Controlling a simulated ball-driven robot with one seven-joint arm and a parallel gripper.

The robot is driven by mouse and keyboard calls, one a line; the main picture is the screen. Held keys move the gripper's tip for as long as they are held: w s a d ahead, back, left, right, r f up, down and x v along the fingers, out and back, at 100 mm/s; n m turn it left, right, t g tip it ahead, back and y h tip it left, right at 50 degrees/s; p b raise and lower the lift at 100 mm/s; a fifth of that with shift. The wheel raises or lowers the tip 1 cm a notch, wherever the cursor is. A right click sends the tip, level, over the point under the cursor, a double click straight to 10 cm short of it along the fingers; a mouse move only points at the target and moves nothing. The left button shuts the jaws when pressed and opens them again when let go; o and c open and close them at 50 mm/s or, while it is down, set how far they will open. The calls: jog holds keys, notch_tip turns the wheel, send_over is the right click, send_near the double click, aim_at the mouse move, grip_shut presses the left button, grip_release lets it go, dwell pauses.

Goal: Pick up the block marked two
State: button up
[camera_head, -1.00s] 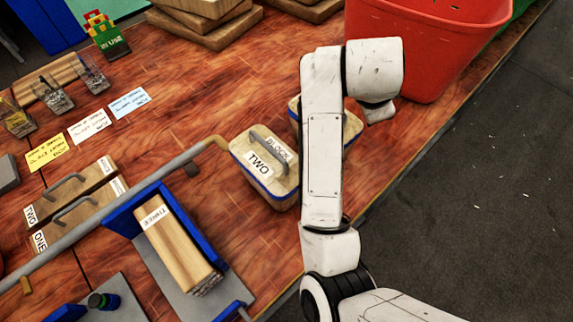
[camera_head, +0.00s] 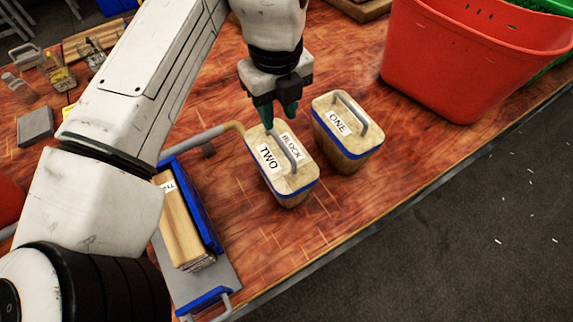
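The block marked two (camera_head: 296,187) stands upright on the wooden table, with a grey handle on top, a blue band and labels reading "BLOCK" and "TWO". My gripper (camera_head: 279,117) points down just above the far end of its handle. The teal fingertips look a little apart, with nothing seen between them. Whether they touch the handle is hard to tell. A similar block marked one (camera_head: 345,140) stands close by on the right.
A press with a blue frame (camera_head: 205,215) and a wooden piece stands left of block two. A grey rail (camera_head: 200,138) ends behind it. A red bin (camera_head: 447,60) stands at the back right. Table (camera_head: 345,205) is clear in front, up to its edge.

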aim_at(280, 141)
jog(key=shift+w+f+b, duration=0.2)
jog(key=shift+f+b, duration=4.45)
jog(key=shift+f, duration=0.65)
grip_shut()
jog(key=shift+r, duration=0.1)
